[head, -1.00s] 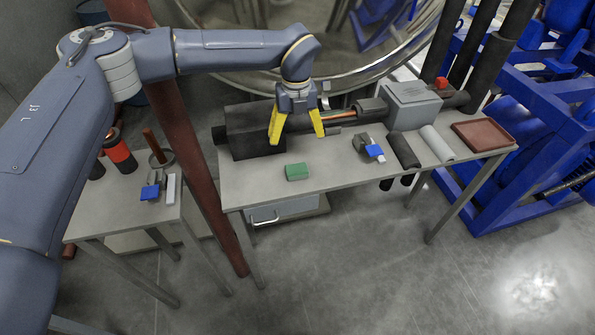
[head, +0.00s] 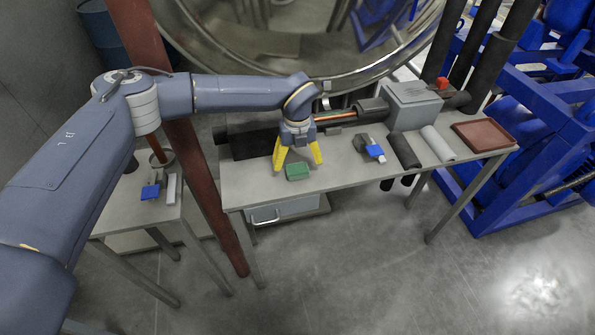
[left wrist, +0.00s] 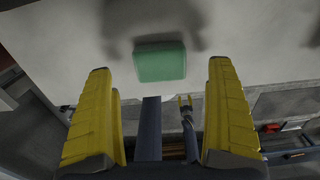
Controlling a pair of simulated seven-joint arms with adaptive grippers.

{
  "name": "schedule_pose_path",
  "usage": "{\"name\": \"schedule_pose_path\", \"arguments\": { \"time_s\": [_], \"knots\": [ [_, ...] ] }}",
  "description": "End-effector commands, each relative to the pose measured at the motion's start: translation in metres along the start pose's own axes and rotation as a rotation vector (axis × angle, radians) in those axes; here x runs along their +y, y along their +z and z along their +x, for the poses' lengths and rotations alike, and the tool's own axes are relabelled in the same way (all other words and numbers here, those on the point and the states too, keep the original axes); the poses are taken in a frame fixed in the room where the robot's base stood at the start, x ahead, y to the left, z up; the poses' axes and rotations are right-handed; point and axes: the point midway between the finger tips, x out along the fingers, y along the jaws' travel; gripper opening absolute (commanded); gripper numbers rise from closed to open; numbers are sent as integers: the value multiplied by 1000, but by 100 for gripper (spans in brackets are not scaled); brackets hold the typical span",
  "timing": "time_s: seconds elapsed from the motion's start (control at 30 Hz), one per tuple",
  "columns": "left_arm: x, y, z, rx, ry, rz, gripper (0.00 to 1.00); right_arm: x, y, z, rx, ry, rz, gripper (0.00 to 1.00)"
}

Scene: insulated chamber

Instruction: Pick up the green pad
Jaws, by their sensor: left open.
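The green pad (head: 297,171) lies on the grey table near its front left part. In the left wrist view the pad (left wrist: 160,62) is above the gap between the fingertips, with bare table around it. My left gripper (head: 298,160) is open, its two yellow fingers pointing down just behind and above the pad. In the left wrist view the left gripper (left wrist: 163,85) has its fingers wide apart with nothing between them. The pad appears not to be touched.
A black block (head: 250,143) lies behind the pad, partly hidden by my arm. A blue-and-grey tool (head: 372,151), a black roll (head: 404,150), a grey roll (head: 437,144) and a red-brown tray (head: 483,136) lie to the right. A red-brown post (head: 205,190) stands left of the table.

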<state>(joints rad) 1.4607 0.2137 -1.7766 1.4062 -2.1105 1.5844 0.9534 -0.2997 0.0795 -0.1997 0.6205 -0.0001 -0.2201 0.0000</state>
Motion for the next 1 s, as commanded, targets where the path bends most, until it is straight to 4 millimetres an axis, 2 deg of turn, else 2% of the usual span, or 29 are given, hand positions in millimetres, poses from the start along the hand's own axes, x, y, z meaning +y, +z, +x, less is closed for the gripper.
{"name": "schedule_pose_path", "arguments": {
  "time_s": [0.3, 0.57, 0.9, 1.0],
  "knots": [
    [-1, -1, 37, 0, -1, -1, 89, 0, 0, 0, 0, 0, 0, 44],
    [-1, 0, 39, -2, -2, 0, 89, 0, 0, 0, 0, 0, 0, 44],
    [0, 0, 39, -1, -2, 0, 49, 0, 0, 0, -1, 0, 0, 44],
    [-1, 0, 39, -2, -2, 0, 41, 0, 0, 0, -1, 0, 0, 44]
  ]
}}
